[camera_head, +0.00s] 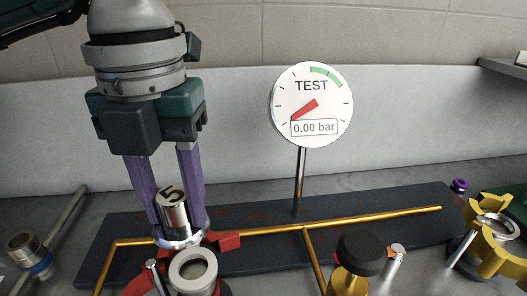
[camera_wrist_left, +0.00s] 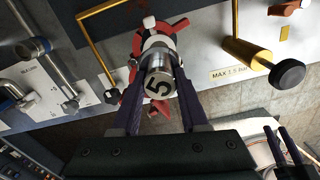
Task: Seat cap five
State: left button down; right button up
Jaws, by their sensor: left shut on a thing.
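Cap five (camera_head: 173,212) is a silver cylinder with a black 5 on its top. My left gripper (camera_head: 179,228) is shut on it, with one purple finger on each side. The cap also shows in the left wrist view (camera_wrist_left: 159,84). It is held over or at a silver fitting with red clamp parts (camera_head: 228,242); I cannot tell whether it touches the fitting. An open silver ring (camera_head: 192,269) is just in front of the cap. Two dark fingers (camera_wrist_left: 282,147), apparently my right gripper's, show at the lower right of the left wrist view; their opening is unclear.
A TEST gauge (camera_head: 312,105) reading 0.00 bar stands on a post behind. A gold pipe (camera_head: 340,222) runs along the dark panel. A black knob (camera_head: 361,252) on a gold valve and a yellow clamp (camera_head: 495,250) are to the right. A blue-banded fitting (camera_head: 32,258) is at left.

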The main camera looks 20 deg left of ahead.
pick_arm(q)
jog(key=shift+f+b, duration=3.35)
jog(key=shift+f, duration=0.45)
jog(key=shift+c, duration=1.7)
grip_release()
notch_tip(320, 180, up, 10)
